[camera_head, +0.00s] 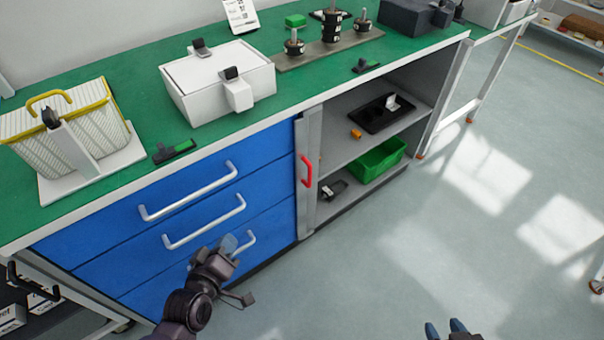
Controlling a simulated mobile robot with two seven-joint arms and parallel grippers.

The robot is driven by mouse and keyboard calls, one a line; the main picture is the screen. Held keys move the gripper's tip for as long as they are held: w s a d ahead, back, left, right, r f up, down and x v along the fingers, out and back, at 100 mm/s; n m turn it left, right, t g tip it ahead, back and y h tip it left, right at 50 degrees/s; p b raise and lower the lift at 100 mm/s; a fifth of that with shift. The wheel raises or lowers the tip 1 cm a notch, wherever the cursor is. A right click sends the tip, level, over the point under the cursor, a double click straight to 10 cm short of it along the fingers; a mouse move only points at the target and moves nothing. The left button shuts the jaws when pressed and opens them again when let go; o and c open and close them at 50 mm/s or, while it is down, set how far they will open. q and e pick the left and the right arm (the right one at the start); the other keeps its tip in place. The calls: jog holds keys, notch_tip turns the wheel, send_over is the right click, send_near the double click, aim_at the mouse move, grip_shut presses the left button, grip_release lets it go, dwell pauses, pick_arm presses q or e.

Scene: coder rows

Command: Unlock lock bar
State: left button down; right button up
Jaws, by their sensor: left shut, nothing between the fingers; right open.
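A grey vertical bar (302,199) stands at the right end of the blue drawers; I take it for the lock bar. A red handle (306,171) is on it. My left gripper (232,243) is shut and empty, in front of the lower drawers, to the left of the bar and lower in the picture. It overlaps the lowest drawer handle (250,240) in the view; whether it touches cannot be told. My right gripper (445,328) is open at the bottom edge, over the floor, away from the cabinet; only its fingertips and a little of its body show.
Blue drawers (225,160) have silver handles and look shut. An open shelf bay to the right holds a green bin (377,160) and a black tray (388,113). A white box (217,84) and a striped basket (68,127) stand on the green worktop.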

pick_arm(q)
jog(key=w+d+f+n+t+h+b, duration=0.1)
jog(key=w+d+f+n+b, duration=0.1)
jog(key=w, duration=0.5)
jog(key=w+d+f+n+t+b, duration=0.1)
jog(key=w+d+f+n+b, duration=0.2)
jog(key=w+d+n, duration=0.3)
jog(key=shift+w+d+h+b, duration=0.4)
jog(key=shift+d+b, duration=0.5)
jog(key=shift+d, duration=0.05)
pick_arm(e)
jog(key=shift+n+g, duration=0.4)
jog(key=f, duration=0.3)
jog(key=a+f, duration=0.1)
jog(key=f, duration=0.1)
jog(key=shift+f, duration=0.2)
jog(key=shift+s+f, duration=0.15)
pick_arm(q)
jog(key=s+d+b+x, duration=0.1)
jog(key=d+b+x, duration=0.1)
jog(key=x, duration=1)
jog(key=shift+w+d+r+b, duration=0.2)
jog(key=shift+w+d+b, duration=0.1)
jog(key=shift+w+d, duration=0.15)
pick_arm(e)
jog(key=shift+w+a+f+n+y, duration=0.15)
jog(key=shift+w+a+n+y, duration=0.15)
jog(key=shift+w+n, duration=0.15)
